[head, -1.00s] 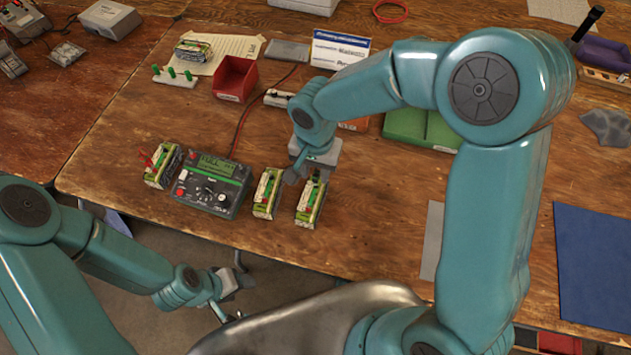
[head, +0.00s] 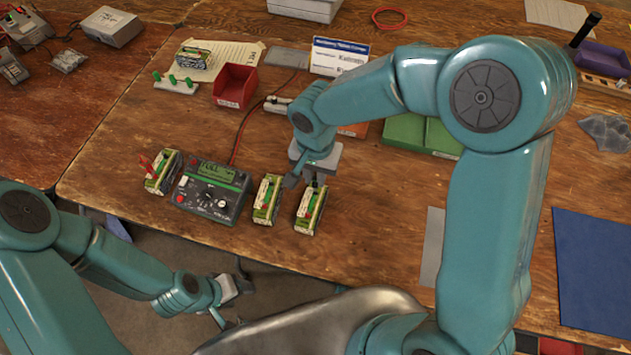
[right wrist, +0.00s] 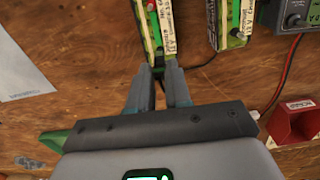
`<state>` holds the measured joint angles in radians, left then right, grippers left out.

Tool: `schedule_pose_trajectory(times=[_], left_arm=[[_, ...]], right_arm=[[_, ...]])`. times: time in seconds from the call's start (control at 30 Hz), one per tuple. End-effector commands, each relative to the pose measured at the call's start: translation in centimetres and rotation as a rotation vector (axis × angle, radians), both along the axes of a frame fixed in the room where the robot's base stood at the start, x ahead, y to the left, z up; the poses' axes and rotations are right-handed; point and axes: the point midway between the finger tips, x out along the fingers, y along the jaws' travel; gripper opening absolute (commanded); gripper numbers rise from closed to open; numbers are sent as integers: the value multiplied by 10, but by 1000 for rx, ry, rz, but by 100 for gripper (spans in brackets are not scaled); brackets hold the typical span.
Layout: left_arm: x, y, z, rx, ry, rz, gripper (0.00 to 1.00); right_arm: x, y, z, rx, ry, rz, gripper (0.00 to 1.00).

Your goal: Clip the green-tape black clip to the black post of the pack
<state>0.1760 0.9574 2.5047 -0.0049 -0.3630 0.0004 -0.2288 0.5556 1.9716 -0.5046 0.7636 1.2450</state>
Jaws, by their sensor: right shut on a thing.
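The right-hand pack (head: 308,216), green and cream with a red part on top, lies on the bench. Its near end also shows in the right wrist view (right wrist: 155,45). My right gripper (right wrist: 158,76) is at the pack's far end in the head view, its fingers close together on a small dark thing, which seems to be the black clip (right wrist: 158,71). The fingers hide most of it. I cannot make out its green tape or the black post, nor whether they touch. My left gripper (head: 226,296) is low, off the bench's front edge; its jaws are unclear.
A second pack (head: 267,199) stands close by on the left, then the charger (head: 212,191) and a third pack (head: 162,172). A black lead (right wrist: 204,66) runs beside my right fingers. A red bin (head: 235,86) and green tray (head: 420,134) stand behind.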

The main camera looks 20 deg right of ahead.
Motion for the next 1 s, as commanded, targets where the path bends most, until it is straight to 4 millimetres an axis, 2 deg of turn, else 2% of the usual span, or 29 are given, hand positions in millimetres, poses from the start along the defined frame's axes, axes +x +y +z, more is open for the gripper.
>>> schedule_pose_trajectory(times=[0.47,0.8,0.87,1.0], left_arm=[[0,0,15,0,0,0,58],[0,0,15,0,0,0,58],[0,0,15,0,0,0,58],[0,0,15,0,0,0,58]], right_arm=[[0,0,28,1,-1,-1,1],[1,-1,29,1,-1,6,1],[3,-4,30,1,-2,35,1],[15,-26,38,1,-4,218,1]])
